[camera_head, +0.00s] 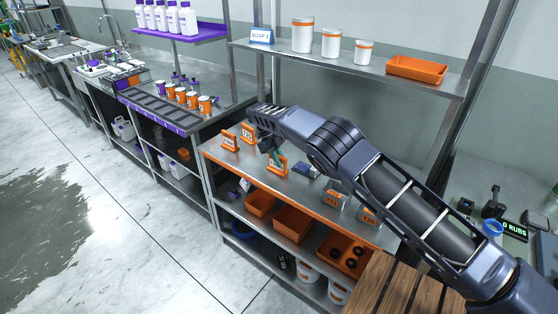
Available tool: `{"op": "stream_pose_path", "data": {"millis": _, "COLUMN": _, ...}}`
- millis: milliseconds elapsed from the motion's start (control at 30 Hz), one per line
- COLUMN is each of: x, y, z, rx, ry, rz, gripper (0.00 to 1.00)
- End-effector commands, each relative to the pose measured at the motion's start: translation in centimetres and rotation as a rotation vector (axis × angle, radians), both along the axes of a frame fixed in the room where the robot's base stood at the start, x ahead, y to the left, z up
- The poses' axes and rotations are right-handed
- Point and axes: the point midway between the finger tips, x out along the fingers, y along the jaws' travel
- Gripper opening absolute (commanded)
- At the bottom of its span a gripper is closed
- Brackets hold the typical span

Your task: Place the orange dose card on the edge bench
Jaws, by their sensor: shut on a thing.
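My gripper (272,152) is over the steel bench with an orange front edge (310,205). It is shut on an orange card (277,169), which is upright and close above or touching the bench top; I cannot tell which. A small teal part shows at the fingertips. Two similar orange cards stand on the bench to the left, one at the front (230,141) and one behind it (248,133). The lettering on the cards is too small to read. My arm hides part of the bench's back and right side.
A dark blue item (307,170) lies right of the held card. Stands with orange labels (335,198) are further right. A shelf above carries white jars (303,36) and an orange tray (416,69). A wooden slatted surface (400,290) is at front right.

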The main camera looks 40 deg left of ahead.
Motion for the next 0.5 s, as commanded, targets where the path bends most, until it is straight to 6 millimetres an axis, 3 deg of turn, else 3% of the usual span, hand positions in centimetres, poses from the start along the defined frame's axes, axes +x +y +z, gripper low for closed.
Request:
{"op": "stream_pose_path", "data": {"millis": 100, "x": 0.01, "y": -0.01, "z": -0.27, "rx": 0.000, "ry": 0.000, "rz": 0.000, "gripper": 0.00}}
{"op": "stream_pose_path", "data": {"millis": 133, "x": 0.00, "y": 0.00, "z": -0.23, "rx": 0.000, "ry": 0.000, "rz": 0.000, "gripper": 0.18}}
{"op": "stream_pose_path", "data": {"millis": 200, "x": 0.01, "y": -0.01, "z": -0.21, "rx": 0.000, "ry": 0.000, "rz": 0.000, "gripper": 0.32}}
{"op": "stream_pose_path", "data": {"millis": 500, "x": 0.00, "y": 0.00, "z": -0.15, "rx": 0.000, "ry": 0.000, "rz": 0.000, "gripper": 0.34}}
